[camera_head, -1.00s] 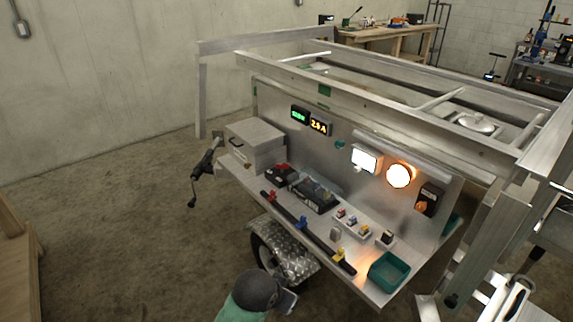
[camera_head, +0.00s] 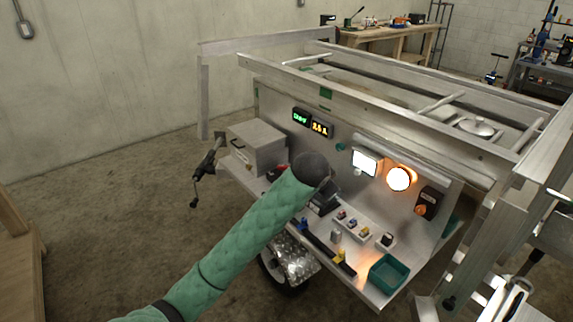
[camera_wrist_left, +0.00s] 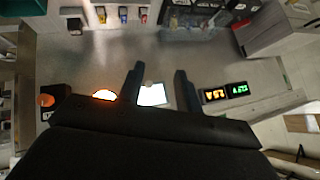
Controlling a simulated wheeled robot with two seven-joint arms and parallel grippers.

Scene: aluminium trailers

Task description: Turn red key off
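The most likely red key is the orange-red knob (camera_head: 420,211) on a black box (camera_head: 430,198) at the right end of the trailer's upright panel. In the left wrist view the orange-red knob (camera_wrist_left: 46,99) shows at the far left. My left arm reaches over the bench, its round dark wrist (camera_head: 311,170) in front of the panel, left of the knob. My left gripper (camera_wrist_left: 160,73) is open and empty. In the wrist view its fingers stand apart, with a lit white lamp (camera_wrist_left: 152,95) seen between them. In the head view the arm hides the fingers. My right gripper is out of view.
A lit white lamp (camera_head: 366,161) and a round orange lamp (camera_head: 399,179) sit between wrist and knob. Green (camera_head: 301,118) and amber (camera_head: 320,129) displays are to the left. Small switches (camera_head: 353,224) and a teal tray (camera_head: 389,272) occupy the bench. Trailer rails (camera_head: 390,110) run above.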

